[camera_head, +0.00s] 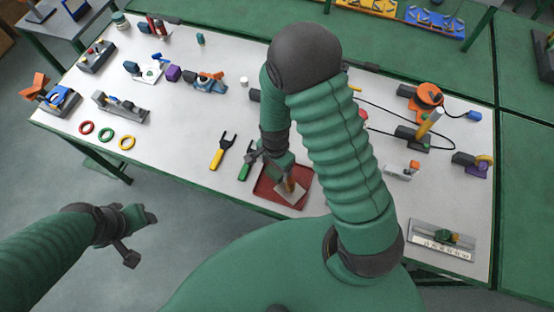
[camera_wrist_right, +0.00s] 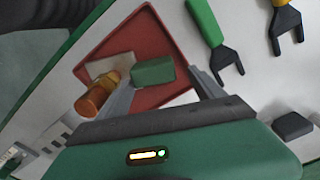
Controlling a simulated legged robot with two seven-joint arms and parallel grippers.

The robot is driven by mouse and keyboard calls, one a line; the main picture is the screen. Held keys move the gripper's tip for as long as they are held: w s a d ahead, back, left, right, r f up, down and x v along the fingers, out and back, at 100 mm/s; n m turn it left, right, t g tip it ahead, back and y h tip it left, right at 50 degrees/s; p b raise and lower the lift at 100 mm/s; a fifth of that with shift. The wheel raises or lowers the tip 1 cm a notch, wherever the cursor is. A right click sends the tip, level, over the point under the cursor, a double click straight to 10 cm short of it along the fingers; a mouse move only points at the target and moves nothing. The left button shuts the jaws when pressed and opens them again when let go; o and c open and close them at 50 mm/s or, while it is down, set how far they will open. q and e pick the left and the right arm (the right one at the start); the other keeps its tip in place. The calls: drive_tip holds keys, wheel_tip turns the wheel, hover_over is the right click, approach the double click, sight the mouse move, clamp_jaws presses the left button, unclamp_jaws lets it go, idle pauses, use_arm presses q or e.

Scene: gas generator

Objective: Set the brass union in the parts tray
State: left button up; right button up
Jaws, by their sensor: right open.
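The brass union (camera_wrist_right: 97,95), an orange-brown cylinder with a brassy end, shows in the right wrist view over a pale square plate at the red parts tray (camera_wrist_right: 146,35). It is small and partly hidden in the head view (camera_head: 290,184). The tray (camera_head: 266,195) lies on the bench near its front edge. My right gripper (camera_wrist_right: 160,85) is open above the tray, the union beside its left finger and apparently outside the jaws. A green block (camera_wrist_right: 153,72) shows between the fingertips; I cannot tell whether it touches them. My left gripper (camera_head: 140,232) hangs off the bench, its jaw opening unclear.
Yellow-handled (camera_head: 217,157) and green-handled (camera_head: 245,168) tools lie left of the tray. Red, green and yellow rings (camera_head: 107,135) lie farther left. My right arm hides the bench middle.

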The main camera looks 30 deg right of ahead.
drive_tip(key=r, duration=0.2)
drive_tip(key=a+r, duration=0.1)
drive_tip(key=r, duration=0.4)
drive_tip(key=shift+a, duration=0.4)
wheel_tip(320, 180, up, 5)
drive_tip(key=d, duration=0.2)
use_arm(q)
drive_tip(key=shift+s+a+r+p, duration=0.1)
drive_tip(key=shift+a+r+p, duration=0.25)
drive_tip(key=shift+a, duration=0.3)
use_arm(e)
wheel_tip(320, 180, up, 5)
drive_tip(key=n+t, duration=0.3)
drive_tip(key=n, duration=1.1)
hover_over(278, 171)
drive_tip(key=s, duration=0.2)
drive_tip(key=shift+a, duration=0.4)
use_arm(q)
drive_tip(key=shift+d, duration=0.3)
use_arm(e)
drive_tip(key=shift+d, duration=0.25)
